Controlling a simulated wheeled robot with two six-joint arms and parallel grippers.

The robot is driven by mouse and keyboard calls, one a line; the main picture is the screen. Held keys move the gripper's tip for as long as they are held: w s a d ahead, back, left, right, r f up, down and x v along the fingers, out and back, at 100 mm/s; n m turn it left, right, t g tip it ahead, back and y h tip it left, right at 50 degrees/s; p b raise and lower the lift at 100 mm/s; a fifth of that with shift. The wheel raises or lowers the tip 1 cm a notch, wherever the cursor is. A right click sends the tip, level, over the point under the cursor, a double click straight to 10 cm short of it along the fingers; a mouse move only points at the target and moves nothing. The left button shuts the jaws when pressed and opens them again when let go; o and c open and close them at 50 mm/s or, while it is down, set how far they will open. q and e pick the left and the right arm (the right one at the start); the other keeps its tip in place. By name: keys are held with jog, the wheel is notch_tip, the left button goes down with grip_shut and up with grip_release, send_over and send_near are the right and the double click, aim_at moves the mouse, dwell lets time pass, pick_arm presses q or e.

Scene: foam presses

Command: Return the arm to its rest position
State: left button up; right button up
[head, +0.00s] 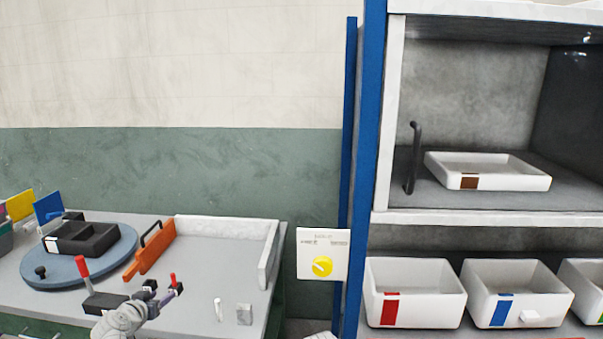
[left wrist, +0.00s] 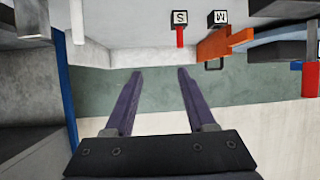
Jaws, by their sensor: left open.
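My left gripper (head: 174,291) is at the front of the grey worktop (head: 205,262), low in the head view, with its grey wrist below it. In the left wrist view its two purple fingers (left wrist: 160,76) stand wide apart with nothing between them. Dark red-handled items (head: 104,303) lie close by on its left; whether the gripper touches any of them cannot be told. My right gripper is in neither view.
A blue turntable (head: 62,283) bears a black divided tray (head: 88,242). An orange plate (head: 150,252) with a handle stands beside it. A yellow-knob panel (head: 322,266) and a blue-posted shelf (head: 376,130) with white bins (head: 440,290) are right. Worktop behind the gripper is clear.

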pick_arm(q)
jog(key=s+d+f+m+g+h+b, duration=0.2)
jog(key=s+d+f+g, duration=0.15)
jog(key=d+f, duration=0.6)
jog(key=s+d+f+m+g+h+b, duration=0.1)
jog(key=s+d+f+m+g+b, duration=0.2)
jog(key=d, duration=1.1)
jog(key=s+d+f+g+y+b, duration=0.25)
jog(key=s+d+f, duration=0.25)
jog(key=s, duration=0.4)
jog(key=s+d+f+g+y+b, duration=0.2)
jog(key=s+d+f+g, duration=0.25)
jog(key=s, duration=0.35)
notch_tip(320, 180, up, 14)
jog(key=p, duration=1.4)
jog(key=shift+s+d+n, duration=0.15)
jog(key=shift+n, duration=0.25)
jog(key=shift+t, duration=0.25)
